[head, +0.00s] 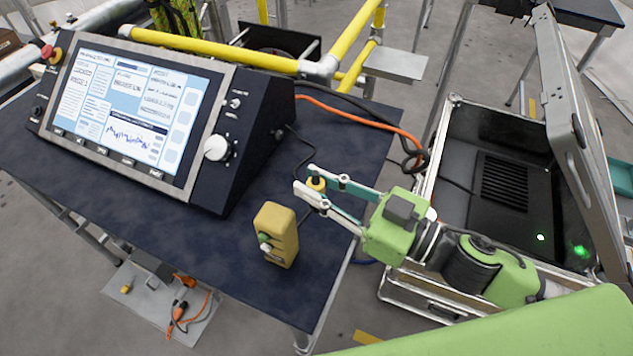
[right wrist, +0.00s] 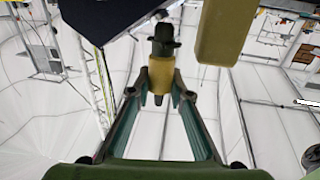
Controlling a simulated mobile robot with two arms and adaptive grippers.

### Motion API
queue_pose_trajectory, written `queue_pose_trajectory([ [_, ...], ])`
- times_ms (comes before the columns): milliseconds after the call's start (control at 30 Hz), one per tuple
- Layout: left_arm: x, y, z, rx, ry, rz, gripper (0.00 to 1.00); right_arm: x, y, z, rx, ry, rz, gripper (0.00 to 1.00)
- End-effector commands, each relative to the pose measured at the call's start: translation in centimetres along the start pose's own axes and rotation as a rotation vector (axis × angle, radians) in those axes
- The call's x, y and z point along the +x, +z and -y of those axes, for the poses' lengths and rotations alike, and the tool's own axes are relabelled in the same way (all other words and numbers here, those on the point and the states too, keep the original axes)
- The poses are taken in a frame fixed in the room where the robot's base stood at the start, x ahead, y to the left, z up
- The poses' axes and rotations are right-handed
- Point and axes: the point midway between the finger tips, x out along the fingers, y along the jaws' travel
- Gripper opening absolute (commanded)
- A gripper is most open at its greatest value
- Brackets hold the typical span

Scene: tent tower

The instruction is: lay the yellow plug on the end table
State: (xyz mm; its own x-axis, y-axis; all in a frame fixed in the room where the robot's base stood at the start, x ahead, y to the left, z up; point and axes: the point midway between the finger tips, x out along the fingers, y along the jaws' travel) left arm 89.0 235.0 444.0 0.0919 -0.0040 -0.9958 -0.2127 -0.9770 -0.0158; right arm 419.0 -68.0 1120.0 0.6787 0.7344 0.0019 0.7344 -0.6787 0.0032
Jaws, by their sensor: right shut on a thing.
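The yellow plug (head: 316,184) is between the fingertips of my right gripper (head: 310,190), which is shut on it over the dark blue tabletop (head: 215,255). In the right wrist view the plug (right wrist: 161,78) has a yellow collar and a dark end, held between the fingers (right wrist: 160,95). I cannot tell whether the plug touches the table. A dark cable runs near it. No table in view is marked as the end table. My left gripper is not in view.
A yellow box with buttons (head: 280,235) stands near the table's front right edge, close to the gripper. A console with a screen (head: 130,115) fills the table's left. An open case (head: 455,140) is at the right. The tabletop before the console is clear.

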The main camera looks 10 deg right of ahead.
Motion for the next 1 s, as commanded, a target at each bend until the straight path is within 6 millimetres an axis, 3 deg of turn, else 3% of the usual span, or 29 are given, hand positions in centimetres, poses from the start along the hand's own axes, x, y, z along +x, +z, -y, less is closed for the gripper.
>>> queue_pose_trajectory([
  [33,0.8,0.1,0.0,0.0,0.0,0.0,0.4,-0.8,0.1,1.4,0.008,-0.005,0.003,0.0],
  [133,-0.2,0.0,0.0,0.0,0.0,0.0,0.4,-1.9,-1.3,2.9,0.01,-0.001,0.004,0.0],
  [300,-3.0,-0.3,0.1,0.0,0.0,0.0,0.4,-2.9,-2.6,4.3,0.01,0.003,0.004,0.0],
  [500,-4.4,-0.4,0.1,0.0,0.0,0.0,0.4,-3.8,-3.1,5.7,0.006,0.002,0.002,0.0],
  [833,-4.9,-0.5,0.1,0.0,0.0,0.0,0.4,-4.2,-3.1,6.3,0.003,0.002,0.001,0.0],
  [1000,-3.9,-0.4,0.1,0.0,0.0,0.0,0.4,-3.7,-2.3,4.6,0.004,0.077,-0.002,0.0],
])
